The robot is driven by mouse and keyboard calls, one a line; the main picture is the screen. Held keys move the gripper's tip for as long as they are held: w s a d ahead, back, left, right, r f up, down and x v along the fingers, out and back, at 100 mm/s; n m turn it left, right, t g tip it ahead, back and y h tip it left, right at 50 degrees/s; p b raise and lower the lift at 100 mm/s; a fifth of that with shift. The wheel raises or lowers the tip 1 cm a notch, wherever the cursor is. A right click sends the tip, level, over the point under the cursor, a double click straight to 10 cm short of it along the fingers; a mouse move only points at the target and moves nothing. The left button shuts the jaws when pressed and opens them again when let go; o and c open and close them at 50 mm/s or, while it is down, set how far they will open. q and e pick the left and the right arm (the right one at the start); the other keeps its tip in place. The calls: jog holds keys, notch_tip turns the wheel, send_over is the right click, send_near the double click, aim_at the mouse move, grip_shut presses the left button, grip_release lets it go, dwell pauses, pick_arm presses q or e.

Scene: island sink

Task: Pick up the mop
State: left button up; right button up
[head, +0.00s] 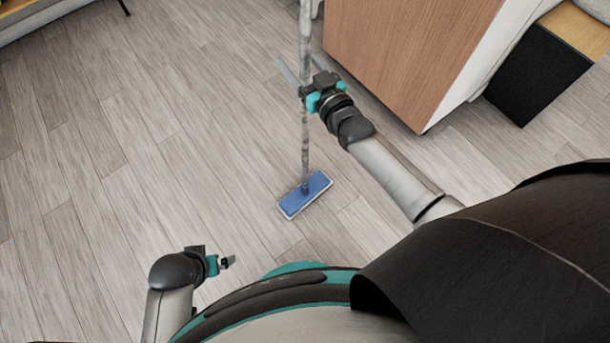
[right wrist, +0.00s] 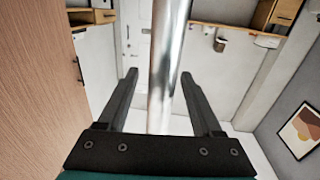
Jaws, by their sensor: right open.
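The mop has a long grey metal pole (head: 305,135) and a flat blue head (head: 304,194) that rests on the floor. The pole stands up and runs out of the top of the head view. My right gripper (head: 293,72) is open at the pole. In the right wrist view the shiny pole (right wrist: 164,70) passes between the two open fingers, and gaps show on both sides. My left gripper (head: 228,262) is low at the left in the head view, away from the mop. Its fingers are too small to tell open from shut.
A wood-sided cabinet (head: 405,50) stands just right of the pole and my right gripper. A black box-like piece (head: 535,75) is at the upper right. The wood plank floor (head: 150,140) is clear left of the mop. Wall shelves show in the right wrist view.

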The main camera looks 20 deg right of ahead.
jog(key=shift+c, duration=0.2)
grip_shut()
jog(key=shift+w+r, duration=0.1)
jog(key=shift+r, duration=0.1)
dwell(0.4)
